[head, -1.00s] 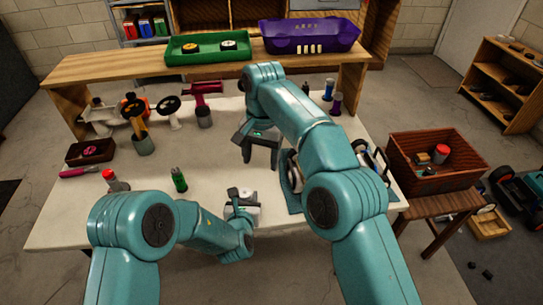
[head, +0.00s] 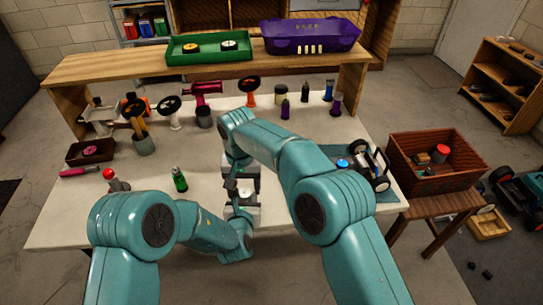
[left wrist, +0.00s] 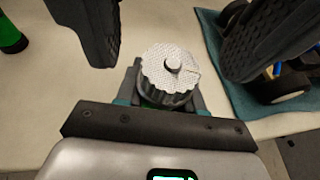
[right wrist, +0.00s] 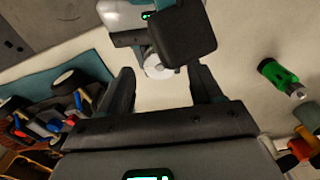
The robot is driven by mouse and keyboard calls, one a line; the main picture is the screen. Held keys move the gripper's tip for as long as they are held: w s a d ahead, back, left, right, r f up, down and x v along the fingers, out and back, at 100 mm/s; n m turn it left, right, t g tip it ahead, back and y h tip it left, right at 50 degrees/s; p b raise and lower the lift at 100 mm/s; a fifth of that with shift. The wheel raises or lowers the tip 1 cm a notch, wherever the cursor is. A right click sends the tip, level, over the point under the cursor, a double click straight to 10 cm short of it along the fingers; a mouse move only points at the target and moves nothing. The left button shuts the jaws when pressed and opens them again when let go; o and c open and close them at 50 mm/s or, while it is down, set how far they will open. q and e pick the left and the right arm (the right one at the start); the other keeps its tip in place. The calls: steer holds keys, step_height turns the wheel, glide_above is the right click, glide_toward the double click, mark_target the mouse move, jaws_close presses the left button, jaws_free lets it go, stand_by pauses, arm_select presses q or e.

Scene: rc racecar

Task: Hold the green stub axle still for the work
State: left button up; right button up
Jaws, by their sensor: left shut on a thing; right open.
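My left gripper (head: 243,212) is shut low over the front of the table. In the left wrist view a silver knurled round piece with a short central pin (left wrist: 168,72) sits at its jaws. A sliver of green, likely the green stub axle (left wrist: 150,104), shows just below that piece; the rest is hidden. The silver piece shows as a pale disc in the right wrist view (right wrist: 160,70). My right gripper (right wrist: 163,85) is open and empty, its fingers pointing at the disc from either side, apart from it.
A car chassis (head: 370,165) lies on a teal mat (head: 388,195) at right. Several upright tools line the table's back. A brown crate (head: 435,178) stands on a stool at right. Bare tabletop lies between bottle and back tools.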

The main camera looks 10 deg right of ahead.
steer(key=shift+f, duration=0.9)
steer(key=m, duration=0.4)
steer(key=shift+r, duration=0.15)
steer(key=shift+n, duration=0.9)
steer(key=shift+r+n, duration=0.25)
steer(key=shift+n, duration=0.35)
step_height(320, 180, up, 10)
steer(key=n, duration=0.1)
steer(key=d+m+y, duration=0.1)
steer(key=d+m, duration=0.3)
steer(key=d, duration=0.4)
steer(key=n+h, duration=0.1)
steer(key=n, duration=0.4)
glide_toward(244, 193)
step_height(244, 193, down, 9)
steer(key=shift+s+d+r, duration=0.1)
steer(key=shift+s+r, duration=0.05)
steer(key=shift+r, duration=0.05)
steer(key=m, duration=0.2)
steer(key=shift+m, duration=1.2)
steer(key=n, duration=0.4)
step_height(244, 193, up, 12)
steer(key=w+d+f+m+g+y, duration=0.1)
steer(key=d+m, duration=0.3)
steer(key=d, duration=0.3)
steer(key=shift+w+d+f+m, duration=0.25)
steer(key=shift+d+f+m, duration=0.05)
steer(key=shift+d, duration=0.05)
